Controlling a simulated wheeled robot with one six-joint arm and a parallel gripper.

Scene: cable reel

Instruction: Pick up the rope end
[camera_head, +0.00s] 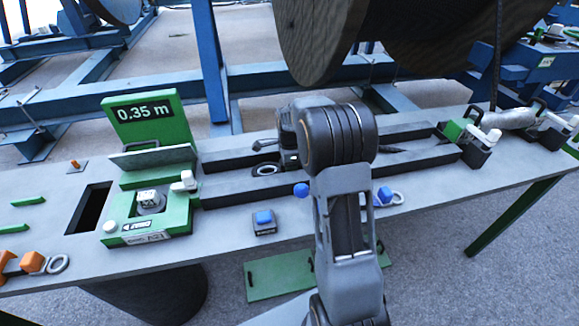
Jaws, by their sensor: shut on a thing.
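A dark rope (497,45) hangs down at the right, in front of the large reel, to a silvery guide (512,118) at the bench's right end. A dark strand (402,150) lies in the long trough and runs left until my arm hides it. My gripper (290,158) is low over the middle of the trough, mostly behind my own wrist. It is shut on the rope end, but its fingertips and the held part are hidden.
A green measuring unit (148,215) with a display (144,111) reading 0.35 m stands left of the trough (235,188). A dark rectangular opening (89,208) is farther left. A blue button box (264,222) sits in front. The large reel (320,35) overhangs behind.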

